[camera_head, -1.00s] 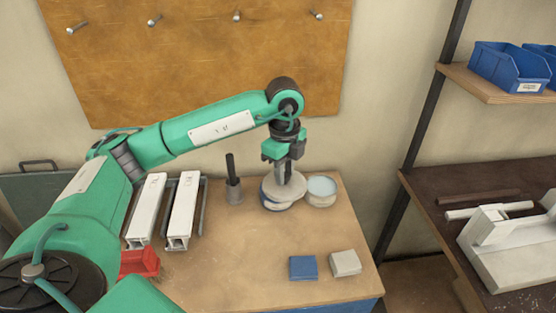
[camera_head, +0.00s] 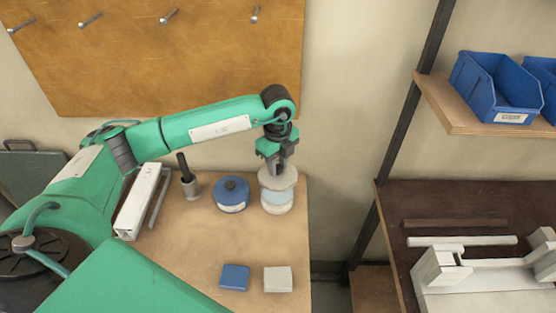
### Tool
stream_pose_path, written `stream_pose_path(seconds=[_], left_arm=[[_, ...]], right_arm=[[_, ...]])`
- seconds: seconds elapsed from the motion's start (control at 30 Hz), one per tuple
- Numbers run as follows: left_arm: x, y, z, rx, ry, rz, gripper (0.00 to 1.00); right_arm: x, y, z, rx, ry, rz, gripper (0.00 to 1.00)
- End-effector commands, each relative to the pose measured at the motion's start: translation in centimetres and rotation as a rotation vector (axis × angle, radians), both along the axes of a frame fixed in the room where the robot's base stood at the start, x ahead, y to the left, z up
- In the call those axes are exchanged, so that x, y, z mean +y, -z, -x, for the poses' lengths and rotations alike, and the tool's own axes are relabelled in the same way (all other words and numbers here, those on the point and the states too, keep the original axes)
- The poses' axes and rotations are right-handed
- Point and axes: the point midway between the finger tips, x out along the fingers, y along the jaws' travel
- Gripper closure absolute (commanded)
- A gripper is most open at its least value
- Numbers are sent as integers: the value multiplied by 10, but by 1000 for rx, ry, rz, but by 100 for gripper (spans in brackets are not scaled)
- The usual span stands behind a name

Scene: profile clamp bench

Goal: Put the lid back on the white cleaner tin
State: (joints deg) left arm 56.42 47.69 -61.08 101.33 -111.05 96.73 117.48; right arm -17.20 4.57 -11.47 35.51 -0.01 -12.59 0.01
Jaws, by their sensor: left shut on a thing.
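My left gripper (camera_head: 280,170) is shut on the pale grey-white lid (camera_head: 267,181), held roughly level. The lid hangs over the white cleaner tin (camera_head: 277,209). A pale blue patch, the open top of the tin, shows below the lid's front edge, so the lid looks a little above the rim and apart from it. The lid hides the back of the tin's opening. My right gripper is not in view.
A blue tin (camera_head: 230,203) with a dark knob stands just left of the white tin. A grey cup with a dark handle (camera_head: 190,187) and a white profile (camera_head: 142,203) are further left. Blue (camera_head: 234,277) and grey (camera_head: 277,279) blocks lie in front. Bench between is clear.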

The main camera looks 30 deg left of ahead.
Motion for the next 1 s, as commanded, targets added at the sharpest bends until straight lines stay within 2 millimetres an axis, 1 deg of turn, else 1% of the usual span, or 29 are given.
stream_pose_path(seconds=[0.27,0.6,0.8,1.0], left_arm=[[0,20,0,1,0,0,96],[0,54,1,2,0,0,96],[0,62,0,1,0,1,96],[0,62,0,0,0,0,96]], right_arm=[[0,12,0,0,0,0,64],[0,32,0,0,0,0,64],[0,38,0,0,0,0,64],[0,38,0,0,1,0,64]])
